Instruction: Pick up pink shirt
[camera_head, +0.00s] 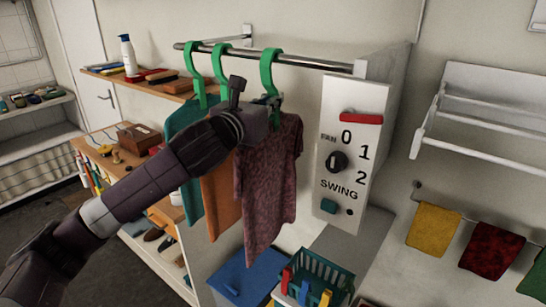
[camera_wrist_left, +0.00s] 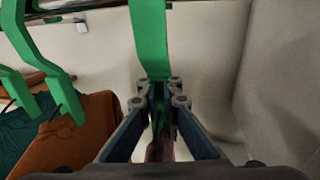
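The pink shirt (camera_head: 268,180), a mottled dusky pink, hangs from a green hanger (camera_head: 268,70) on the metal rail. It is the rightmost of the hanging shirts. My left gripper (camera_head: 262,108) is at the lower part of this hanger, just above the shirt's collar. In the left wrist view the gripper's fingers (camera_wrist_left: 162,95) are close together on both sides of the green hanger (camera_wrist_left: 152,40) and appear shut on it. Only a little of the shirt shows below the fingers there. My right gripper is not in view.
An orange shirt (camera_head: 220,190) and a teal shirt (camera_head: 185,150) hang just left. The rail (camera_head: 310,62) runs above. A white control panel (camera_head: 349,155) stands close on the right. A blue box (camera_head: 245,280) and a green basket (camera_head: 320,275) are below.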

